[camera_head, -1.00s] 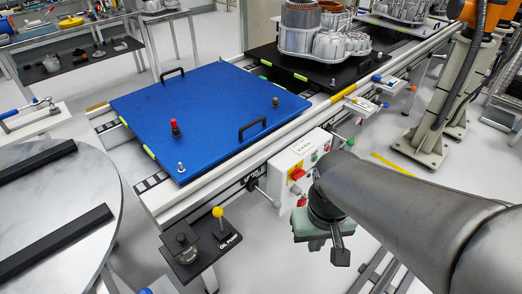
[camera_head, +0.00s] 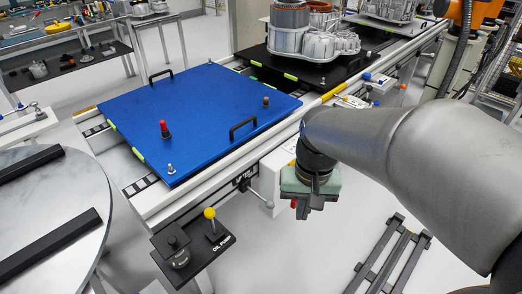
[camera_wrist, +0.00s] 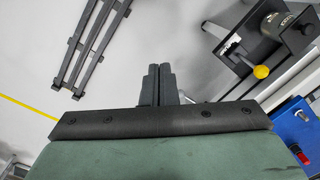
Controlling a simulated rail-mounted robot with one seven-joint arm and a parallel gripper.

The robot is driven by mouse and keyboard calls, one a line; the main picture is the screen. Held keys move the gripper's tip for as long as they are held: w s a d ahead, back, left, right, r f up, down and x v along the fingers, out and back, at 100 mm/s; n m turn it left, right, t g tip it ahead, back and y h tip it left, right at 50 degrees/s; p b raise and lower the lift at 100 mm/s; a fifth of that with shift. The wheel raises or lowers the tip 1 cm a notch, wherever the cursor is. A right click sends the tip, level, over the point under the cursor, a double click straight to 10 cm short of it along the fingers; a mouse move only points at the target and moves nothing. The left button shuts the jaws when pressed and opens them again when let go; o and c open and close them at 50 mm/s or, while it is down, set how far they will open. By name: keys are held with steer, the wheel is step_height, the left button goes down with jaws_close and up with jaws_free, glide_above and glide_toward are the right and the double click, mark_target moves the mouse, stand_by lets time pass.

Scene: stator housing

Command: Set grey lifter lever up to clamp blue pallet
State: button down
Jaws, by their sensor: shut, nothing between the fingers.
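The blue pallet (camera_head: 215,110) lies flat on the conveyor in the head view; its corner shows at the right edge of the wrist view (camera_wrist: 293,125). The grey lifter lever (camera_head: 267,203) sticks out from the conveyor's front side, below the pallet's near right edge, its round knob pointing down and right. My gripper (camera_head: 302,213) is in front of the conveyor, to the right of the lever and apart from it in the picture. Its fingers (camera_wrist: 159,82) are shut with nothing between them. I cannot make out the lever in the wrist view.
The oil pump lever with a yellow knob (camera_head: 210,213) stands on a black bracket left of the grey lever. A round table (camera_head: 85,235) is at the left. A dark floor frame (camera_head: 395,255) lies at the lower right.

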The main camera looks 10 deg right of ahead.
mark_target(259, 196)
steer(key=w+d+f+m+g+y+b, duration=0.1)
steer(key=w+d+f+m+y+b, duration=0.3)
steer(key=w, duration=0.6)
steer(key=w+d+f+m+g+h+b, duration=0.1)
steer(key=w+f+m+b, duration=0.2)
steer(key=w+f, duration=0.5)
steer(key=w+d+f+m+g+y+b, duration=0.1)
steer(key=w+d+f+m+y+b, duration=0.2)
steer(key=w, duration=0.8)
steer(key=s+a+f+h+b, duration=0.1)
steer(key=s+a+f+b, duration=0.1)
steer(key=s+a+f, duration=0.2)
steer(key=a+f, duration=0.3)
steer(key=f, duration=0.3)
steer(key=shift+a+f, duration=0.2)
steer(key=shift+f, duration=0.15)
